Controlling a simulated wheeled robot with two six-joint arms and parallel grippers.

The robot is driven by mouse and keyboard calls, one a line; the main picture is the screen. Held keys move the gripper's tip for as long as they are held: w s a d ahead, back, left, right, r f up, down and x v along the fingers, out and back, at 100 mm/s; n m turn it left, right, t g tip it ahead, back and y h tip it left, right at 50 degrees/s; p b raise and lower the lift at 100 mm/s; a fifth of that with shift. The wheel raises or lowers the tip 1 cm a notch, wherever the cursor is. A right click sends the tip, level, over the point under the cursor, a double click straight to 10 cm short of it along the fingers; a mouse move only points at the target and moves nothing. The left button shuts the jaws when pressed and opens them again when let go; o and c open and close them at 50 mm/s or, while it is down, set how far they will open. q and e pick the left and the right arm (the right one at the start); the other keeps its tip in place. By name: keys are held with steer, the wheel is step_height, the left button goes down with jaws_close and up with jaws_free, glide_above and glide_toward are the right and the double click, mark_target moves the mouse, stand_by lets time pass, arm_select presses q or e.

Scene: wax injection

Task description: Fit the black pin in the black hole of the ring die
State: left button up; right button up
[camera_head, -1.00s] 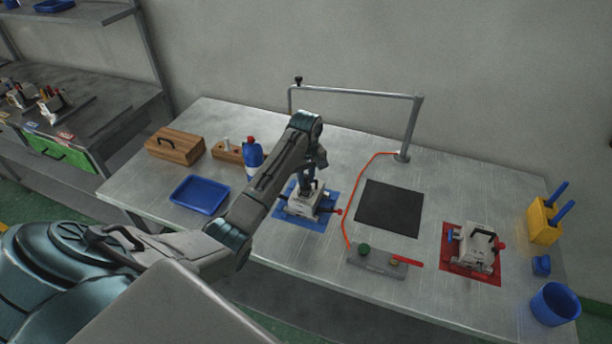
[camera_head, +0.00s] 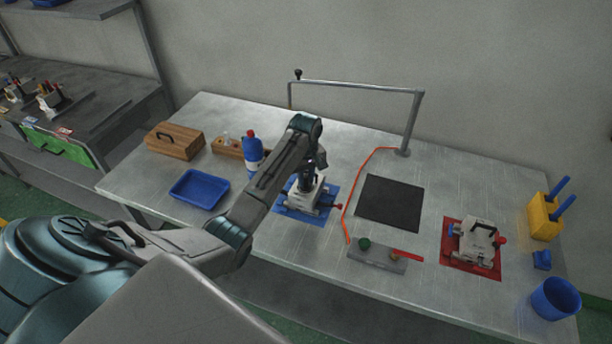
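A light grey metal die (camera_head: 300,196) sits on a blue mat (camera_head: 292,212) near the middle of the table. A second light grey die (camera_head: 477,244) sits on a red mat (camera_head: 459,264) at the right. I cannot tell from this view which is the ring die. My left gripper (camera_head: 307,185) points down at the top of the die on the blue mat. Its fingers are small and dark, and whether they are open or shut is unclear. The black pin and the black hole cannot be made out. My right gripper is out of view.
A blue tray (camera_head: 199,188), a wooden box (camera_head: 174,142), a wooden block (camera_head: 227,148) and a blue bottle (camera_head: 252,150) stand at the left. A black pad (camera_head: 390,202) lies mid-table behind a grey control bar (camera_head: 377,257). A yellow holder (camera_head: 543,217) and blue cup (camera_head: 555,299) are at the right.

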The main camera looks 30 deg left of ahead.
arm_select(q)
steer(key=o, duration=0.5)
steer(key=shift+c, duration=0.2)
steer(key=shift+r, duration=0.1)
step_height(320, 180, up, 4)
steer(key=shift+w+r+b, duration=0.1)
steer(key=shift+b, duration=0.9)
step_height(320, 180, up, 4)
steer(key=shift+r, duration=0.15)
steer(key=shift+r+p, duration=0.6)
steer(key=shift+p, duration=0.35)
steer(key=shift+s+r+p, duration=0.2)
steer(key=shift+r+p, duration=0.3)
steer(key=shift+p, duration=0.05)
